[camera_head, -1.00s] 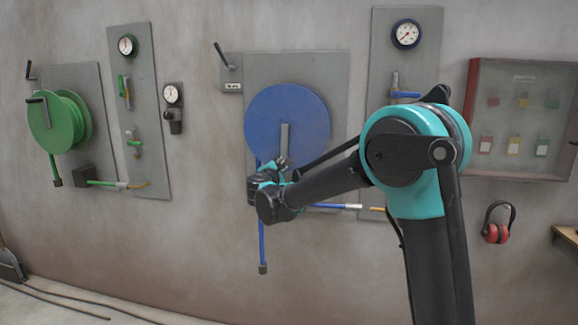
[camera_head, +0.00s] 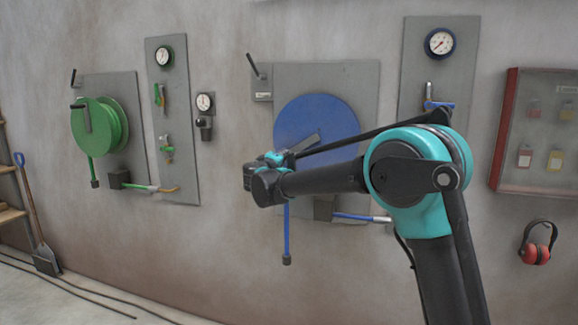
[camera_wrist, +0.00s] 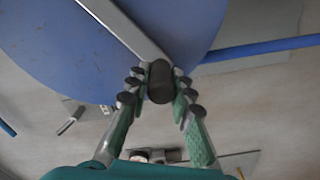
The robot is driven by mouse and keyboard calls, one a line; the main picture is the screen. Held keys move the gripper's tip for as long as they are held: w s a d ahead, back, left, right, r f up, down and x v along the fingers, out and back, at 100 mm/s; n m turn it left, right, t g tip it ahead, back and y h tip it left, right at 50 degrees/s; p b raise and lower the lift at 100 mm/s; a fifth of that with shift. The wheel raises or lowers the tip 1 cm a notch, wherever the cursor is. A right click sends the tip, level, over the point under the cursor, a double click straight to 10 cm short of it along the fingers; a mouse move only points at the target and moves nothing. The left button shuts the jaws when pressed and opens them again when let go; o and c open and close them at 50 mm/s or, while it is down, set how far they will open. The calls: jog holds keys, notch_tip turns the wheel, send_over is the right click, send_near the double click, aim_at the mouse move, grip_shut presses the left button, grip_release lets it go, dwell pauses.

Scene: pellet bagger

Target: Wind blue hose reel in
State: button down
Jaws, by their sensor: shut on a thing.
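The blue hose reel (camera_head: 306,120) is a round disc on a grey wall panel, partly hidden by my arm in the head view. It fills the upper part of the wrist view (camera_wrist: 60,45). Its grey crank arm (camera_wrist: 118,25) slants across the disc and ends at a dark knob (camera_wrist: 160,82). My gripper (camera_wrist: 160,88) is shut around this knob, with a finger on each side. In the head view my gripper (camera_head: 268,162) is at the lower left of the disc. A blue hose end (camera_head: 287,235) hangs below the reel.
A green hose reel (camera_head: 100,128) is on the left wall panel. Gauges, a glass-fronted cabinet (camera_head: 540,130) and red ear muffs (camera_head: 537,243) hang on the wall. A shovel (camera_head: 40,215) leans at far left. Dark cables lie on the floor.

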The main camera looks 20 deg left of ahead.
aim_at(278, 140)
jog(key=r+m, duration=0.1)
jog(key=a+r+m, duration=0.1)
jog(key=r+m, duration=0.1)
jog(key=shift+a+r, duration=0.2)
jog(key=shift+a, duration=0.05)
jog(key=shift+a+r+m, duration=0.15)
jog(key=shift+r+m, duration=1.25)
jog(key=shift+m, duration=0.1)
jog(key=c, duration=1.3)
grip_release()
jog(key=s, duration=1.2)
jog(key=shift+a, duration=0.15)
